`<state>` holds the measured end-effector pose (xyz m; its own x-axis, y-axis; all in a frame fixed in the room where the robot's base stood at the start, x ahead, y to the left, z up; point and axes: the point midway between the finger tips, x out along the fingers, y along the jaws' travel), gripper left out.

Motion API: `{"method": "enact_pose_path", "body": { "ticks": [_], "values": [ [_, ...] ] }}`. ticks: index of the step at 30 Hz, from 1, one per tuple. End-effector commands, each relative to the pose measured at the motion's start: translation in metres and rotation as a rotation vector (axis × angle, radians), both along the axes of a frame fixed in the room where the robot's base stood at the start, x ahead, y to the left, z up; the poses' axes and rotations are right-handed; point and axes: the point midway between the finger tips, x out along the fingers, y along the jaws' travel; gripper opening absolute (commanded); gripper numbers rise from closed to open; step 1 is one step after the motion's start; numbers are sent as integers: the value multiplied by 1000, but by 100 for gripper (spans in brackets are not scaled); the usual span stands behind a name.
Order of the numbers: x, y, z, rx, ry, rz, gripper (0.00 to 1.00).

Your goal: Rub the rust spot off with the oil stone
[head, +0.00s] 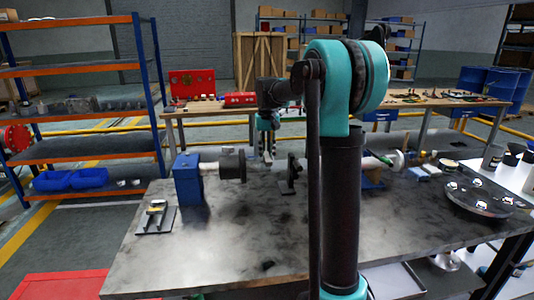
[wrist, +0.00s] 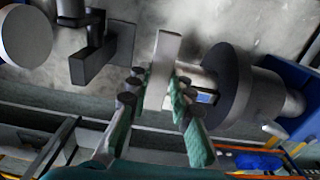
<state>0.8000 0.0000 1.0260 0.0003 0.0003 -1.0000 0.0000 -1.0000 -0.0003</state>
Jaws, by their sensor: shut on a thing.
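My gripper (wrist: 158,84) is shut on a light grey bar, which looks like the oil stone (wrist: 165,52), in the wrist view. In the head view my gripper (head: 267,150) points down over the bench between two machine parts. A pale shaft stub with a dark round flange (wrist: 231,92) is just right of the fingers in the wrist view. The flange (head: 232,165) also shows in the head view, on a shaft from a blue block (head: 188,180). The stone looks close to the stub; I cannot tell whether they touch. I cannot make out the rust spot.
A dark bracket (head: 290,175) stands right of my gripper on the metal bench (head: 220,240). A small tray (head: 155,218) with tools lies at the bench's left. A dark round plate (head: 485,198) is at the right. The bench's front middle is mostly clear.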

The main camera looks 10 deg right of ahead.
Motion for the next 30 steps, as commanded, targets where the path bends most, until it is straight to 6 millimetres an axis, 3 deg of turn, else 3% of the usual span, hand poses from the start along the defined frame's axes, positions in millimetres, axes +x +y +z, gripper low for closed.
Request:
{"method": "enact_pose_path", "body": {
  "ticks": [11,30],
  "values": [
    [-12,0,2,0,0,0,0],
    [12,0,0,0,-4,-1,0]
  ]
}}
